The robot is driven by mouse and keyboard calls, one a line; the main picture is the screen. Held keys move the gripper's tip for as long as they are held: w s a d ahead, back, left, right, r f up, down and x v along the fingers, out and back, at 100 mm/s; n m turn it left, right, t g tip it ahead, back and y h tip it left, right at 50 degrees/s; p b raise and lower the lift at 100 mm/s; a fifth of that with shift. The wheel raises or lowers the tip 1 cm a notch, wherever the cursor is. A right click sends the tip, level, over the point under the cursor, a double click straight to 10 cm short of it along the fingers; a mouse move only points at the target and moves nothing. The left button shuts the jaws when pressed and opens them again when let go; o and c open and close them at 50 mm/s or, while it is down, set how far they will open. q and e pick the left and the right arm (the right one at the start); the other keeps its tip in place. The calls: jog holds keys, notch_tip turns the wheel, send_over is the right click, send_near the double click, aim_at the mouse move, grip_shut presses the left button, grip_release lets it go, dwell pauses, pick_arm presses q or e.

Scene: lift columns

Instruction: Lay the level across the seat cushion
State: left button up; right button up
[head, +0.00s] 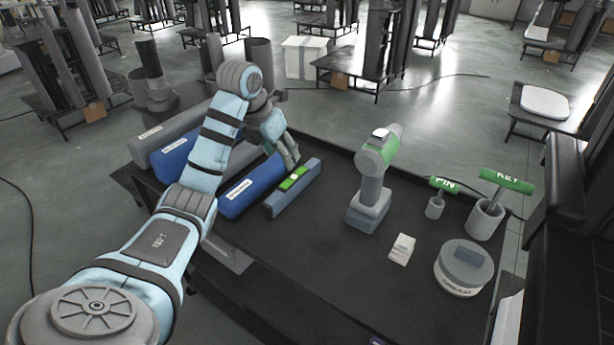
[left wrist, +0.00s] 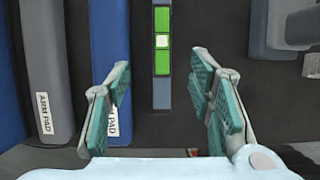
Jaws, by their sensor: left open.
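The level is a grey-blue bar (head: 308,183) with a green section and a pale middle, lying on the dark table top. It also shows upright in the left wrist view (left wrist: 162,92), between the lines of my fingers. My left gripper (head: 291,162) is open and empty just above and beside the level; both fingers (left wrist: 162,100) stand apart with teal pads. A white rounded cushion (head: 545,102) lies on a low dark stand at the far right. My right gripper is not in view.
Blue and grey rolls labelled ARM PAD (head: 250,187) lie left of the level. A green and grey drill-like tool (head: 372,178) stands to its right. Farther right are a white box (head: 402,248), a round tub (head: 463,270) and PIN and KEY handles (head: 505,180) in cups. The table's front middle is clear.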

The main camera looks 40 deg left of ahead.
aim_at(293, 179)
pick_arm(q)
jog(key=x, duration=0.2)
jog(key=b+x, duration=0.1)
jog(key=x, duration=0.1)
jog(key=s+b+x, duration=0.1)
jog(key=x, duration=0.2)
jog(key=shift+f, duration=0.15)
jog(key=x, duration=0.3)
jog(key=b+x, duration=0.1)
jog(key=x, duration=0.1)
jog(key=shift+w+d+f, duration=0.15)
jog(key=shift+w+f, duration=0.1)
jog(key=shift+w, duration=0.25)
jog(key=shift+w+f, duration=0.1)
jog(key=shift+f, duration=0.2)
grip_shut()
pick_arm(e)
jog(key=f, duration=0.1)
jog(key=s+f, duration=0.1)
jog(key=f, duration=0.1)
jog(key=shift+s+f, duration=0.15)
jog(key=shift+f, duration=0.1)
